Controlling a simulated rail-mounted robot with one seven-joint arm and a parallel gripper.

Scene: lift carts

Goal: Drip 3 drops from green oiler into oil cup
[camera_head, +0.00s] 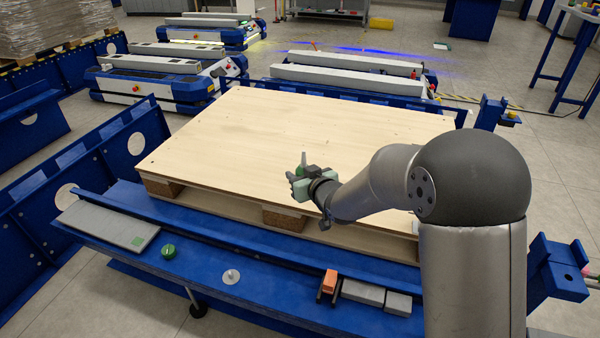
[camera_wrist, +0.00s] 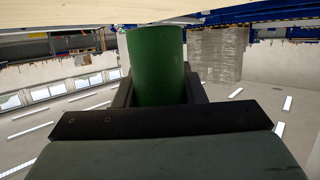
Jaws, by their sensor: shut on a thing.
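My gripper (camera_head: 298,180) is shut on the green oiler (camera_head: 301,169) and holds it over the front part of the wooden pallet top. The oiler's thin spout points up in the head view. In the wrist view the oiler (camera_wrist: 157,62) is a dark green cylinder between the black fingers; its spout does not show there. On the blue beam in front are a small round green piece (camera_head: 168,251) and a silver disc with a short stub (camera_head: 231,276). I cannot tell for sure which is the oil cup. My gripper is apart from both, behind and to their right.
A grey plate (camera_head: 108,224) lies on the blue beam (camera_head: 200,262) at left. An orange block (camera_head: 330,282) in a dark holder and grey blocks (camera_head: 363,292) sit at right. The pallet (camera_head: 240,128) fills the middle, its top otherwise clear. Lift carts (camera_head: 165,80) stand behind.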

